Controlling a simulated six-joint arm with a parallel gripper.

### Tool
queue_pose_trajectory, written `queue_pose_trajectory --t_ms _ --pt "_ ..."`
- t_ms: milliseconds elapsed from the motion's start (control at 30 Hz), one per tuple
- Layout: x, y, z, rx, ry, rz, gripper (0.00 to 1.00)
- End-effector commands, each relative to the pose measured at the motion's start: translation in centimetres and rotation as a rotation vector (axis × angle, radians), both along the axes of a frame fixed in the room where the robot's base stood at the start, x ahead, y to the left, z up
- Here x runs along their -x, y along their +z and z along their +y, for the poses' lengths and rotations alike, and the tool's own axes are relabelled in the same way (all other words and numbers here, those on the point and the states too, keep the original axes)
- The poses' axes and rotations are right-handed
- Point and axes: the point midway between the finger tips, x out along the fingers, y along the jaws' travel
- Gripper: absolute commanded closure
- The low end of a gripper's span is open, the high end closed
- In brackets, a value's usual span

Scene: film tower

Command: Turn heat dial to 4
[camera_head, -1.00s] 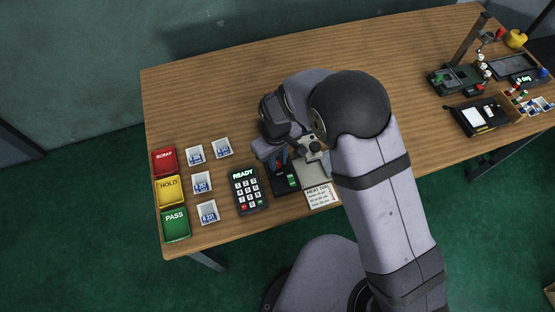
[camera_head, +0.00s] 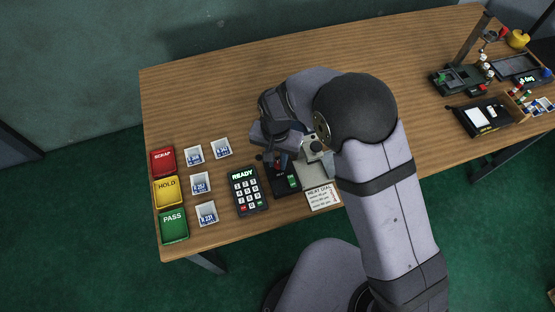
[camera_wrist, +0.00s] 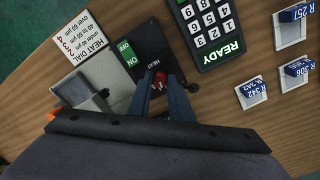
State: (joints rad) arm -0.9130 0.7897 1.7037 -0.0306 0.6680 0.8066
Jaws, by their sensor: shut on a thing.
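The heat dial (camera_wrist: 159,79) is a small red knob on a black panel marked HEAT, seen in the wrist view. My gripper (camera_wrist: 163,88) is shut on it, with one dark finger on each side. In the head view my gripper (camera_head: 276,163) is over the black heat unit (camera_head: 284,188), and my wrist hides most of the dial. The dial's pointer and numbers cannot be read. A green ON/OFF switch (camera_wrist: 128,53) is beside the dial. A heat dial card (camera_wrist: 80,47) lists 2, 3 and 4 against film thicknesses, with 4 for over 60 µm.
A keypad (camera_head: 248,190) reading READY stands close to the heat unit. Several labelled white trays (camera_head: 201,184) and red, yellow and green bins (camera_head: 170,192) are at the left. A grey plate (camera_wrist: 82,100) adjoins the unit. The table's back middle is clear.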

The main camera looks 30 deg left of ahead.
Motion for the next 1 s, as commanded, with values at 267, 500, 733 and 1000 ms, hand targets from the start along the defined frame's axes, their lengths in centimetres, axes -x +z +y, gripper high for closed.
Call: queue_pose_trajectory --t_ms 267,500,733,1000 --pt "-0.09 0.04 0.05 -0.002 -0.206 -0.001 1.00" --pt "-0.11 0.07 0.07 -0.002 -0.306 -0.002 1.00" --pt "-0.11 0.09 0.07 -0.002 -0.340 -0.002 1.00" --pt "-0.12 0.10 0.08 -0.002 -0.341 -0.002 1.00"
